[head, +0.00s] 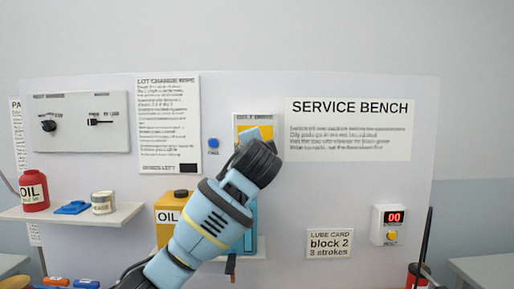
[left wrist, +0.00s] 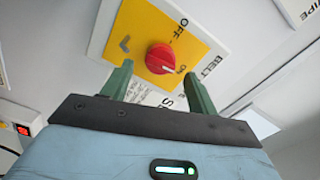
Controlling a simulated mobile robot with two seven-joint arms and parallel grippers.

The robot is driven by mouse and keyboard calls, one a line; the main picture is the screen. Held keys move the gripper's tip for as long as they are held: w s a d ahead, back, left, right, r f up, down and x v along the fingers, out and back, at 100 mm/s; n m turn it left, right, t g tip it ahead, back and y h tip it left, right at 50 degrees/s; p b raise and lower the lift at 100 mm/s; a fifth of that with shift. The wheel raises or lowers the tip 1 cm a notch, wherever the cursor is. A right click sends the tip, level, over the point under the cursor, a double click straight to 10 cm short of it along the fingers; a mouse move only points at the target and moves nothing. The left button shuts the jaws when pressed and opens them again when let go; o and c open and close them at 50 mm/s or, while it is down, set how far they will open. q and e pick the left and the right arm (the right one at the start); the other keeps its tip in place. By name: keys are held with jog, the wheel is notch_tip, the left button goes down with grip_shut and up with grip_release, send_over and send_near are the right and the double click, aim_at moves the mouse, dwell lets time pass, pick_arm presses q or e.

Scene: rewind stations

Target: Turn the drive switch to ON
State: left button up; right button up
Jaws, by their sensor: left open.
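The drive switch is a red round knob (left wrist: 163,58) on a yellow plate (left wrist: 196,48) with a white border, marked OFF and partly readable BELT. A pale mark on the knob points toward small lettering at its lower right, too small to read surely. My left gripper (left wrist: 157,76) is open, its two green fingers apart just before the knob, one on either side in the picture; I cannot tell whether they touch it. In the head view, the switch plate (head: 267,131) is mostly hidden behind my left arm and hand (head: 250,137). My right gripper is not in view.
A panel with a black knob (head: 48,125) and a lever (head: 100,122) is at the left. A blue button (head: 213,143) sits beside the switch plate. A shelf (head: 125,213) bears a red oil can (head: 34,191). A counter reading 00 (head: 395,216) is at the right.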

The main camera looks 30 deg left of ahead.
pick_arm(q)
jog(key=shift+v, duration=2.55)
